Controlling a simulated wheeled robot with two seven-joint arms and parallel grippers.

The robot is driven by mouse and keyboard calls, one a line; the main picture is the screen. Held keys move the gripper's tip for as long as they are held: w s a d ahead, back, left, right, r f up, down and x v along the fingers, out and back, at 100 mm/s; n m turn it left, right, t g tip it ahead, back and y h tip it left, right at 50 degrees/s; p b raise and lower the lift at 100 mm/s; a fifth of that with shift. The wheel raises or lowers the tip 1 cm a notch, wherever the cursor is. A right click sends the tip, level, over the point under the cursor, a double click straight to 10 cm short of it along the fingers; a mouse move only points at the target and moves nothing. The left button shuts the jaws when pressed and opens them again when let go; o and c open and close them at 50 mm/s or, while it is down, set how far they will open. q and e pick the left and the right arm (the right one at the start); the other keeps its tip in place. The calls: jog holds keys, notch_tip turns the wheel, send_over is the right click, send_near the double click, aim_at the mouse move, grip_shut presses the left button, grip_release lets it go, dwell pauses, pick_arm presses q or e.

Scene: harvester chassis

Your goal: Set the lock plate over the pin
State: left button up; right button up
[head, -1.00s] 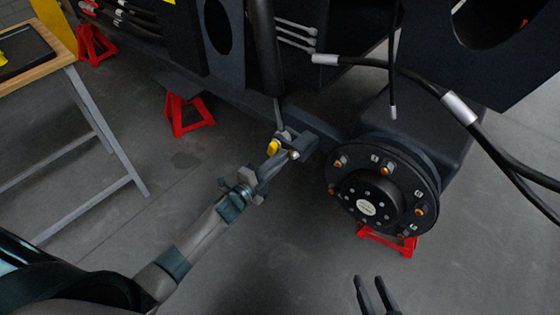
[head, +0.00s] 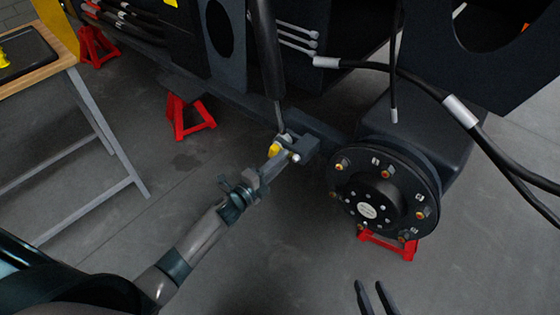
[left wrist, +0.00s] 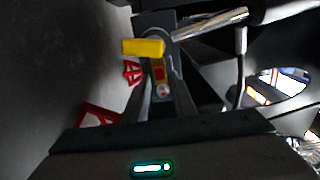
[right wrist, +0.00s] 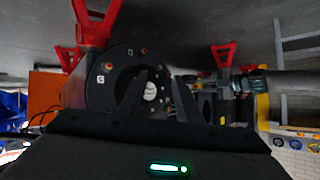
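A dark bracket with the pin joint (head: 306,146) sits at the lower end of a dark cylinder on the chassis. A yellow piece (head: 273,150) is at this joint. It shows as a yellow block in the left wrist view (left wrist: 143,47), beside a silver rod. Below it are a small yellow and red part (left wrist: 159,73) and a round silver end (left wrist: 163,90). I cannot tell which part is the lock plate. My left gripper (head: 283,161) reaches to the joint from below left; its grip is unclear. My right gripper (head: 372,296) is open and empty, well below the wheel hub.
A round wheel hub (head: 383,190) with several studs is right of the joint. Red stands (head: 189,117) support the chassis. Black hoses (head: 480,130) hang at the right. A wooden-topped table (head: 62,57) with a black tray is at upper left.

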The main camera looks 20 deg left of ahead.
pick_arm(q)
jog(key=shift+s, duration=0.1)
dwell(0.3)
